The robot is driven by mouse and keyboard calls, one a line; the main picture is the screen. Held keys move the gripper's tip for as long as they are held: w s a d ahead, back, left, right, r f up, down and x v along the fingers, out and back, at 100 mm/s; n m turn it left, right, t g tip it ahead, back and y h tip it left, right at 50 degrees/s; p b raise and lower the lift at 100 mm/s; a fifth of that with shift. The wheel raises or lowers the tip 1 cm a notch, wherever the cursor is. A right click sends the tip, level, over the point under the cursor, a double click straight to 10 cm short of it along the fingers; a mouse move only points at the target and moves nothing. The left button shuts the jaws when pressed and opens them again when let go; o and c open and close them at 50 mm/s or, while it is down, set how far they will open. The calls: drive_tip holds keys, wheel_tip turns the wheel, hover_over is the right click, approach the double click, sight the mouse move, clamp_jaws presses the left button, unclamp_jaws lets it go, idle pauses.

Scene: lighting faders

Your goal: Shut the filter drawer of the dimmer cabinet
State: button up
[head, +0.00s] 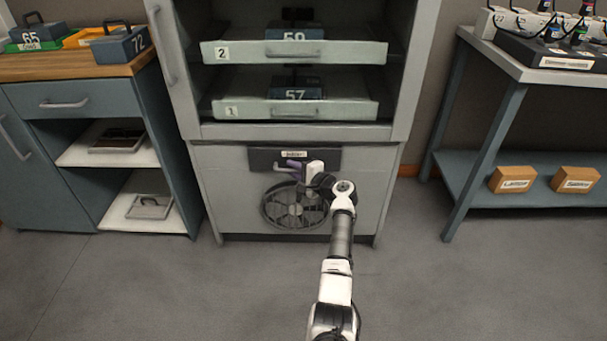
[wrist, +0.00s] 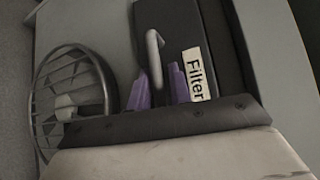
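The filter drawer (head: 265,157) is a dark panel low on the grey dimmer cabinet (head: 212,165), above a round fan grille. The wrist view shows the drawer front (wrist: 182,25) close up, with a "Filter" label and a pale bar handle (wrist: 153,50). The drawer appears to stand out somewhat from the cabinet face; how far is hard to tell. My gripper (head: 294,166) is at the handle. Its purple fingertips (wrist: 160,86) lie close on either side of the bar and appear shut on it. The palm side hides part of the drawer's lower view.
The fan grille (head: 292,207) is just below my gripper. Above, two shelf trays (head: 235,108) stick out with numbered modules. A wooden-topped bench (head: 60,68) stands left and a grey table (head: 490,62) right. The floor in front is clear.

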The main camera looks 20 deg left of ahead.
drive_tip(key=p+v, duration=0.2)
drive_tip(key=v, duration=1.1)
drive_tip(key=shift+s+d, duration=0.2)
drive_tip(key=shift+d, duration=0.05)
